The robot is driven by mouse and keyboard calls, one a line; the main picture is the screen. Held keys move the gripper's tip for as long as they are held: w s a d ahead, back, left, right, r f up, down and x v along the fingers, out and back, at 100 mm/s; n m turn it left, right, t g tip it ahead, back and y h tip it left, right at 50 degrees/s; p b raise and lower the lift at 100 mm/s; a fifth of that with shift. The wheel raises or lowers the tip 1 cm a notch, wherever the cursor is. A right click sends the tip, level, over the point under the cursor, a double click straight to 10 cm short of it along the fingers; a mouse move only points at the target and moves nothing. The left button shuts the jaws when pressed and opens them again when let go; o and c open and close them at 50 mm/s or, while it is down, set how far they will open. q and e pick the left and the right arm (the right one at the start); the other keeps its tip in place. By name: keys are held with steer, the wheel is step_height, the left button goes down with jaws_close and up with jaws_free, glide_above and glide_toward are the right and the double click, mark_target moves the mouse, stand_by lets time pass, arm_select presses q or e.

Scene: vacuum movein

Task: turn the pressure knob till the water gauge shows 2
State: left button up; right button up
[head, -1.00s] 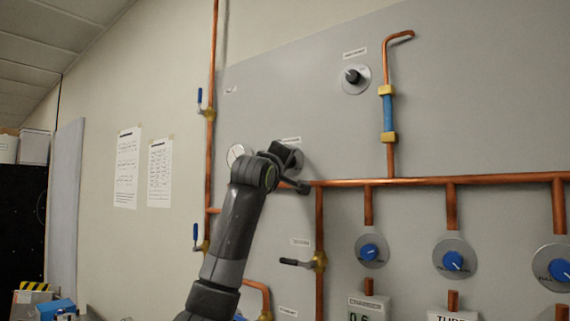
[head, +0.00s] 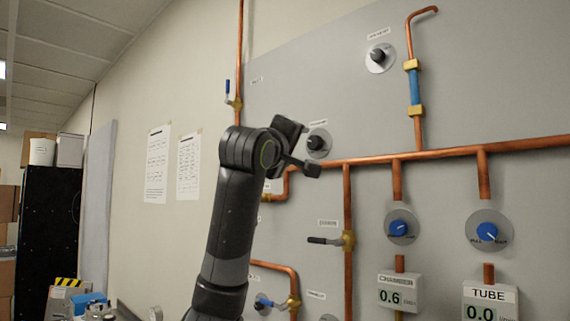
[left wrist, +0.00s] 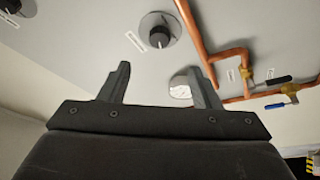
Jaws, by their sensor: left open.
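A black knob (head: 318,143) on a round grey plate sits on the grey panel in the head view, its label too small to read. The left wrist view shows a black knob (left wrist: 160,36) with a white pointer mark, beyond the fingertips. My left gripper (head: 302,148) is open and empty, just left of the knob in the head view. Its two fingers (left wrist: 159,72) stand apart in the wrist view, and the knob appears above the gap. A round white gauge (left wrist: 181,90) is partly hidden by the right finger; its reading is illegible. My right gripper is not in view.
Copper pipes (head: 440,150) cross the panel right of and below the gripper. A lever valve (head: 330,240) is below. Another black knob (head: 377,56) is higher up. Blue knobs (head: 398,228) sit above displays reading CHAMBER 0.6 (head: 399,292) and TUBE 0.0 (head: 490,298).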

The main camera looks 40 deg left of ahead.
arm_select(q)
steer(key=b+v, duration=0.1)
steer(key=v, duration=0.4)
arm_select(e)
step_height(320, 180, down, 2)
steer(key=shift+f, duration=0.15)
arm_select(q)
steer(key=shift+w, duration=0.1)
